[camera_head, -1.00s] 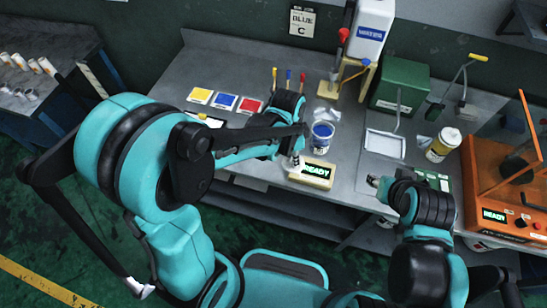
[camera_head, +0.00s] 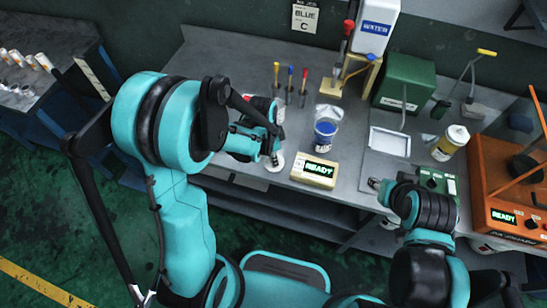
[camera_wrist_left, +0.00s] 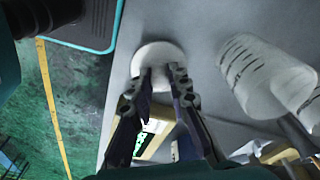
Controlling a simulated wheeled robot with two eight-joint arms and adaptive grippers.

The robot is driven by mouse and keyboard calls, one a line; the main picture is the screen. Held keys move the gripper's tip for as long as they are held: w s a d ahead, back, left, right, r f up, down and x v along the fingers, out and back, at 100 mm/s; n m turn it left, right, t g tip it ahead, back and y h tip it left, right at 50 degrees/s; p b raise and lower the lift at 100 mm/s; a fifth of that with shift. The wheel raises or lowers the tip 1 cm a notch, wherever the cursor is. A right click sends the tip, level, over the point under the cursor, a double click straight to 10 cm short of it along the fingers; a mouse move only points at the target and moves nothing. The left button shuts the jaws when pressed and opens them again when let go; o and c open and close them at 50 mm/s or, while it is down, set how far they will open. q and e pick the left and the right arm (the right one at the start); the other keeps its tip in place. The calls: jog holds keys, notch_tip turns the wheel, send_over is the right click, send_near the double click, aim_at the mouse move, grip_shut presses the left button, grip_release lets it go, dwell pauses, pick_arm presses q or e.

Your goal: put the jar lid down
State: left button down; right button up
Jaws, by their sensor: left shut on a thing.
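The jar lid (camera_head: 275,163) is a small white disc by the front edge of the grey bench, left of the cream READY box. In the left wrist view the lid (camera_wrist_left: 158,54) shows as a round white disc at the fingertips. My left gripper (camera_head: 272,154) is shut on it; the fingers (camera_wrist_left: 161,74) hide part of it. I cannot tell whether the lid touches the bench top. A jar with blue contents (camera_head: 325,131) stands behind the READY box. My right gripper (camera_head: 375,183) is at the bench's front right; its jaws are too small to read.
The READY box (camera_head: 313,173) is close on the lid's right. Colored-handled tools (camera_head: 289,85) stand behind. A white tray (camera_head: 390,142), a yellow-and-white bottle (camera_head: 450,143) and an orange machine (camera_head: 500,190) are to the right. The bench's front edge is close.

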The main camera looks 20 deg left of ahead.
aim_at(269, 163)
pick_arm(q)
jog(key=c, duration=1.4)
grip_release()
jog(key=shift+f, duration=0.1)
jog(key=shift+c, duration=0.2)
jog(key=shift+r, duration=0.55)
notch_tip(269, 163, up, 11)
jog(key=a+p, duration=0.1)
jog(key=p, duration=0.3)
jog(key=s+a+r+n+t+y, duration=0.1)
jog(key=s+a+r+n+t, duration=0.2)
jog(key=s+r+n+t, duration=0.3)
jog(key=s+r+n, duration=0.3)
jog(key=s+n, duration=0.1)
jog(key=n, duration=0.1)
jog(key=shift+a+r+n+t, duration=0.3)
jog(key=shift+r+n, duration=0.05)
jog(key=shift+n, duration=0.05)
